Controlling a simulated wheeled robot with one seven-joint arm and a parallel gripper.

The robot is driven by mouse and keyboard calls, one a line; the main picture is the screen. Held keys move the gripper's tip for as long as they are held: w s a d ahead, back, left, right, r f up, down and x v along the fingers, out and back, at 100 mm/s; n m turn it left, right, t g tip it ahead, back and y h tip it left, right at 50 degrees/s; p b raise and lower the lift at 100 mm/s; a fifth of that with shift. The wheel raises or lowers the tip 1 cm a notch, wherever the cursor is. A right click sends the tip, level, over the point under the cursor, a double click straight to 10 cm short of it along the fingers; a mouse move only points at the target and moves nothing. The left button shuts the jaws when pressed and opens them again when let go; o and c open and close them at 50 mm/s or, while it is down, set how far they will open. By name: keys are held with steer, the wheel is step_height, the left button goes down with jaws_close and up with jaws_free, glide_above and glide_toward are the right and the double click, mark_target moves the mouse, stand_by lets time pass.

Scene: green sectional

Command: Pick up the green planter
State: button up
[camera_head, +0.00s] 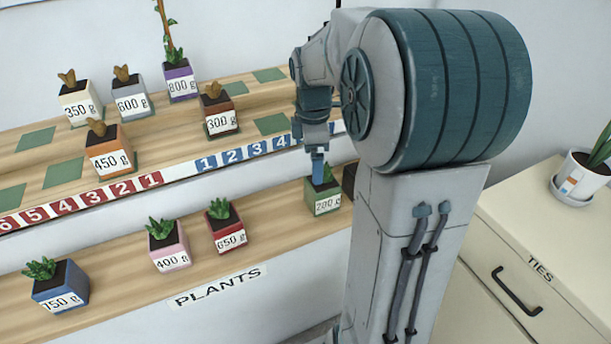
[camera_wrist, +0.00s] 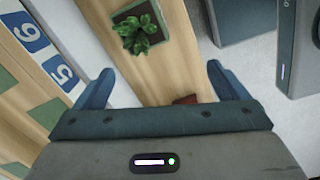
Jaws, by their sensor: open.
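The green planter (camera_head: 323,206), labelled 200 g, stands upright on the lower wooden shelf, with a leafy plant in it. My gripper (camera_head: 318,168) is just above it in the head view and overlaps the plant there, so I cannot tell whether they touch. In the wrist view my gripper (camera_wrist: 160,82) is open, with its two blue fingers wide apart and nothing between them. A planter with green leaves (camera_wrist: 138,30), likely the green one, lies beyond the fingertips, near the top edge.
A dark planter (camera_head: 349,180) stands close to the right of the green one, partly hidden by my arm. Red (camera_head: 227,235) and pink (camera_head: 168,250) planters stand to its left. The upper shelf (camera_head: 215,160) edge, with numbered tiles, runs behind. A cabinet (camera_head: 545,240) is at right.

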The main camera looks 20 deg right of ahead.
mark_target(322, 192)
steer(key=w+d+f+n, duration=0.1)
steer(key=d, duration=0.1)
steer(key=w+d+f+n, duration=0.1)
steer(key=w+d+n, duration=0.1)
steer(key=shift+f+b, duration=0.2)
steer(key=shift+b, duration=0.15)
steer(key=shift+n, duration=0.3)
step_height(322, 192, down, 8)
steer(key=shift+f+b, duration=0.2)
steer(key=shift+b, duration=0.35)
steer(key=f, duration=0.3)
steer(key=f+b, duration=0.1)
steer(key=f, duration=0.1)
steer(key=shift+s+a+f, duration=0.1)
steer(key=shift+s, duration=0.2)
steer(key=c, duration=1.2)
